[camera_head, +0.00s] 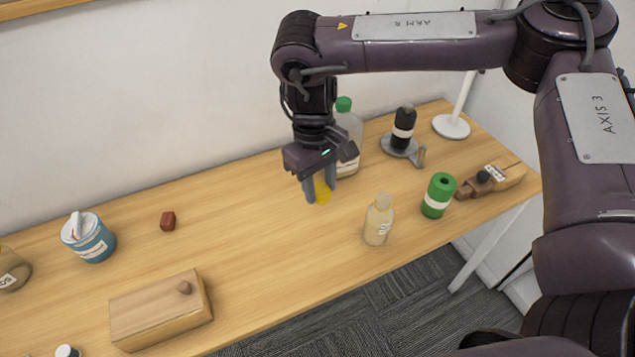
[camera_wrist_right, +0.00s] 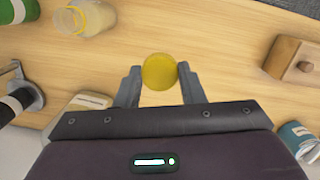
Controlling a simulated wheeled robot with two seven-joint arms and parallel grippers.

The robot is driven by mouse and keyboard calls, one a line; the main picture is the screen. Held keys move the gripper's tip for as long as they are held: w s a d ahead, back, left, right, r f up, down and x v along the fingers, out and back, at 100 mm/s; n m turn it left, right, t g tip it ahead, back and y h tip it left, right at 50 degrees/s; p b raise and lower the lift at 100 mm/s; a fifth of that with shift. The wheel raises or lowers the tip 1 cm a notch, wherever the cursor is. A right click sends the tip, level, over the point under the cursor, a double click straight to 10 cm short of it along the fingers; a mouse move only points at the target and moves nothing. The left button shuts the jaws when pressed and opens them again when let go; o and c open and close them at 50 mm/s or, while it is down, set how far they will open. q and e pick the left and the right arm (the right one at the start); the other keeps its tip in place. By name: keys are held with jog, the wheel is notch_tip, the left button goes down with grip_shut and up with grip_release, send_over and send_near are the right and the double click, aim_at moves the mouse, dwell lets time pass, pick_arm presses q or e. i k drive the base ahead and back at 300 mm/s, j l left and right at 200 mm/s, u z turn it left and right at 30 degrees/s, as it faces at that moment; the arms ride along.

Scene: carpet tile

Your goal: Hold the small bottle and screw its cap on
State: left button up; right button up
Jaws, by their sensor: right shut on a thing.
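In the right wrist view the bottle (camera_wrist_right: 97,19) is at the upper left. My right gripper (camera_head: 320,194) points down and is shut on a yellow cap (camera_head: 323,192), to the left of and behind the bottle in the head view. In the right wrist view the round cap (camera_wrist_right: 159,72) sits between the two fingertips. My left gripper is not in view.
A green-capped clear bottle (camera_head: 348,129) stands behind the right gripper. A green can (camera_head: 438,195), a black bottle on a grey stand (camera_head: 403,127) and a wooden tool (camera_head: 500,177) are to the right.

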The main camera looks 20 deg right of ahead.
aim_at(380, 214)
jog(key=l+u, duration=0.15)
jog(key=l, duration=0.3)
jog(key=k+l+u, duration=0.1)
jog(key=l, duration=0.3)
jog(key=k+l+u, duration=0.15)
jog(key=l, duration=0.25)
jog(key=l+u, duration=0.15)
jog(key=l, duration=0.25)
jog(key=k+l+u, duration=0.1)
jog(key=l, duration=0.3)
jog(key=k, duration=0.05)
